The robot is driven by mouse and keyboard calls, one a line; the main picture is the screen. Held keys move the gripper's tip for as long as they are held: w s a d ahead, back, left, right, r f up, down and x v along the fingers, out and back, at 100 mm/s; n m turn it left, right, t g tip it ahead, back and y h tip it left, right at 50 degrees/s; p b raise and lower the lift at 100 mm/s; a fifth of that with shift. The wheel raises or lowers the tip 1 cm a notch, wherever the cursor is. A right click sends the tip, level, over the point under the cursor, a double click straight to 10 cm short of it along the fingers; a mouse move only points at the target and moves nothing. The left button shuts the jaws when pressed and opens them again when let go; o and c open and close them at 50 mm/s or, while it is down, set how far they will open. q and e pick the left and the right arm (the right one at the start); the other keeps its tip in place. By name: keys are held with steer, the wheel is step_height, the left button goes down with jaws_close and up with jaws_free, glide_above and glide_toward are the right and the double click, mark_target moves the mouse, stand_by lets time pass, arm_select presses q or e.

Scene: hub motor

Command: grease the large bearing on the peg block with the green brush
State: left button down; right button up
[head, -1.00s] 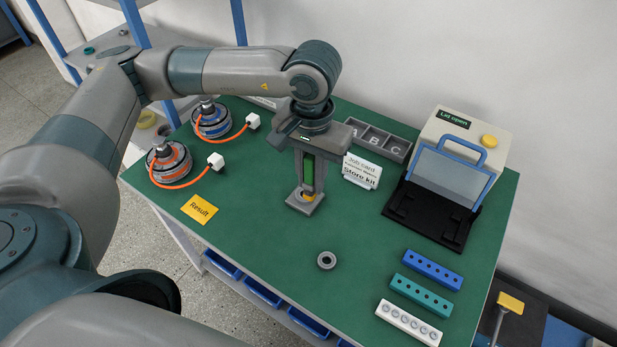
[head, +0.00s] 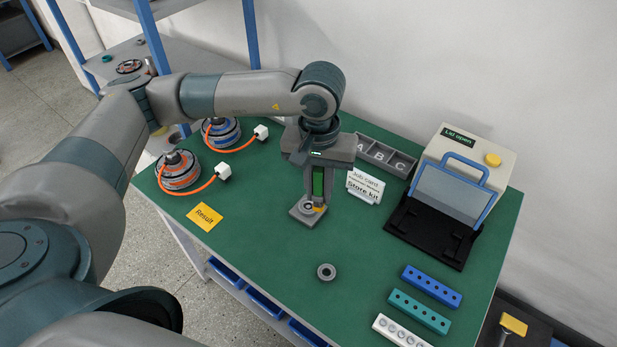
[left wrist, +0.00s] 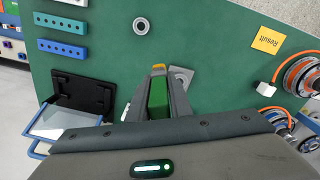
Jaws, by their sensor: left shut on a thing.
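My left gripper (head: 318,182) is shut on the green brush (head: 318,181) and points down. The green handle also shows between the fingers in the left wrist view (left wrist: 158,98). The brush's yellow tip (head: 318,209) is low over the right part of the grey peg block (head: 296,212). A grey ring-shaped bearing (head: 308,205) shows on the block, just left of the tip. I cannot tell whether the tip touches it. The block is partly hidden behind the fingers in the left wrist view (left wrist: 182,74). My right gripper is not in view.
A loose grey ring (head: 326,271) lies on the green mat nearer the front. Two motors with orange cables (head: 177,170) stand at left. A Job card sign (head: 365,186), lettered tray (head: 385,157) and open-lidded box (head: 462,155) are right. Several hole blocks (head: 432,287) lie front right.

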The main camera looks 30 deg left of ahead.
arm_select(q)
steer(key=w+a+f+n+p, duration=0.3)
steer(key=w+a+f+n, duration=0.3)
steer(key=n, duration=0.7)
steer(key=shift+w+f+p, duration=0.3)
steer(key=shift+w+f, duration=0.1)
steer(key=shift+f, duration=0.45)
steer(key=shift+f, duration=0.2)
steer(key=shift+f+b, duration=0.55)
steer(key=shift+f, duration=1.15)
steer(key=shift+f+b, duration=0.6)
steer(key=shift+b, duration=0.05)
